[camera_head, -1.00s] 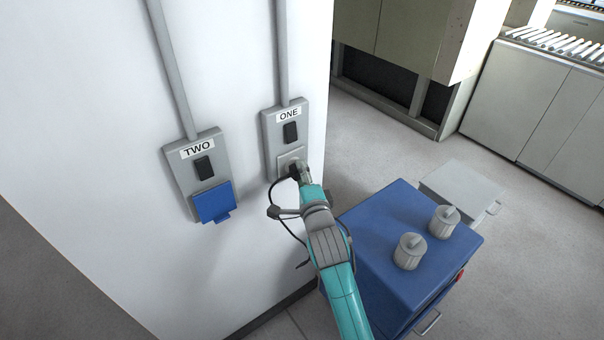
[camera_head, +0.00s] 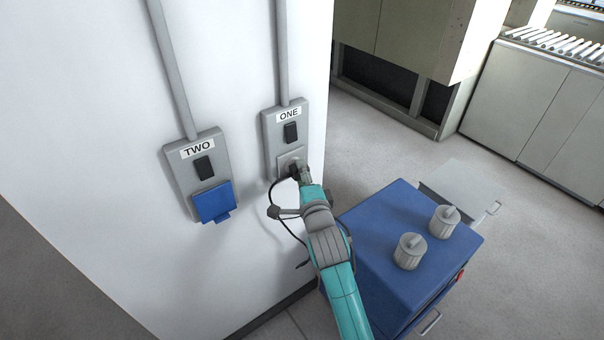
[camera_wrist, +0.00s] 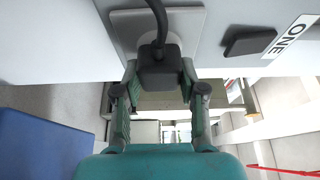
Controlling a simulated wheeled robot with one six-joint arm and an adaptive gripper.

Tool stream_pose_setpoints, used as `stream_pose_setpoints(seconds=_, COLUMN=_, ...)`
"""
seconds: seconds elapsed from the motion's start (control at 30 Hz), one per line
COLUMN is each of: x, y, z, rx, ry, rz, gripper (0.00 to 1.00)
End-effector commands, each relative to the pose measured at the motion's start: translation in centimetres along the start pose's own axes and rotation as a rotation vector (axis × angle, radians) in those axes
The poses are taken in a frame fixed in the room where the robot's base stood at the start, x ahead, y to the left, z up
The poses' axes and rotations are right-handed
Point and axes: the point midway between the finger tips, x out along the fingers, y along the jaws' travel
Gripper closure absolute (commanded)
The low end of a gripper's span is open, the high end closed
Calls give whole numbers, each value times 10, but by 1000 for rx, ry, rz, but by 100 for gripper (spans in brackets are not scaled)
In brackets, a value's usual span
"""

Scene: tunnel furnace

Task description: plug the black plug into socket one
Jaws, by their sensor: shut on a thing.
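Socket one (camera_head: 283,160) is a grey outlet box on the white wall, labelled ONE, with a black switch above a pale grey square outlet. In the wrist view its outlet plate (camera_wrist: 190,22) shows at the top. The black plug (camera_wrist: 160,66) is between the fingers of my gripper (camera_wrist: 160,90), which is shut on it. Its black cable rises across the outlet plate in the wrist view and hangs in a loop in the head view. The plug is at the outlet's face. I cannot tell how deep it sits, as my gripper partly hides it.
Socket two (camera_head: 201,172), with a blue cover (camera_head: 214,203), is on the wall to the left. A blue cabinet (camera_head: 375,225) with two grey lidded canisters (camera_head: 410,250) stands right of my arm.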

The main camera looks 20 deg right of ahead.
Motion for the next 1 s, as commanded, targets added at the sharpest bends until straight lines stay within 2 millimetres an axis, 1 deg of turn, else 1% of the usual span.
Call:
stream_pose_setpoints(seconds=0.73, x=11, y=0, z=4, rx=0, ry=-1, rz=-1, gripper=98)
stream_pose_setpoints(seconds=0.77, x=11, y=0, z=4, rx=0, ry=0, rz=-1, gripper=54)
stream_pose_setpoints(seconds=0.8, x=10, y=0, z=4, rx=0, ry=0, rz=-1, gripper=44)
stream_pose_setpoints(seconds=0.87, x=10, y=0, z=4, rx=0, ry=0, rz=-1, gripper=30)
stream_pose_setpoints(seconds=1.0, x=10, y=0, z=4, rx=0, ry=0, rz=0, gripper=30)
